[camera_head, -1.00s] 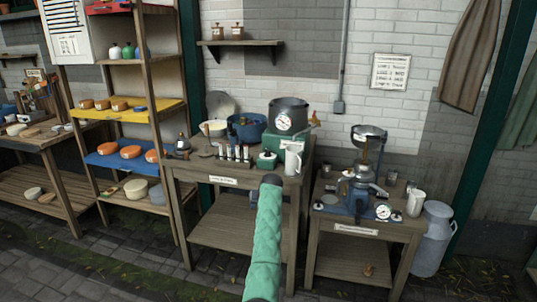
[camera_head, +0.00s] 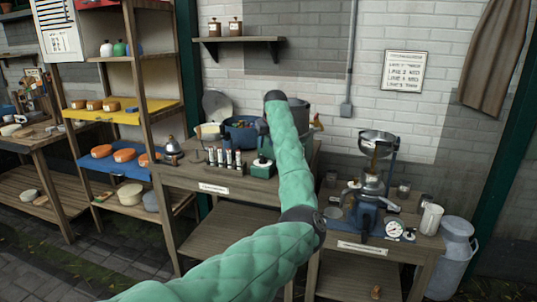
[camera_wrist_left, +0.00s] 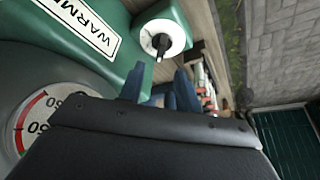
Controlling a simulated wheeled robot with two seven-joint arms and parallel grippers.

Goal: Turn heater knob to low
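The green heater (camera_head: 262,170) stands on the middle bench, partly hidden by my left arm. In the left wrist view its green body (camera_wrist_left: 118,22) carries a label reading "WARME…", cut off. Any contact cannot be told. A dial with a red band (camera_wrist_left: 38,115) shows at the left, on the pot (camera_head: 299,112) that my arm mostly hides. My right gripper is not in view.
A rack of tubes (camera_head: 226,160) stands left of the heater, close to the fingers in the wrist view. A blue bowl (camera_head: 240,132) is behind. The right table holds a blue-based machine (camera_head: 367,210) and a metal mug (camera_head: 430,218). A milk churn (camera_head: 455,255) stands on the floor.

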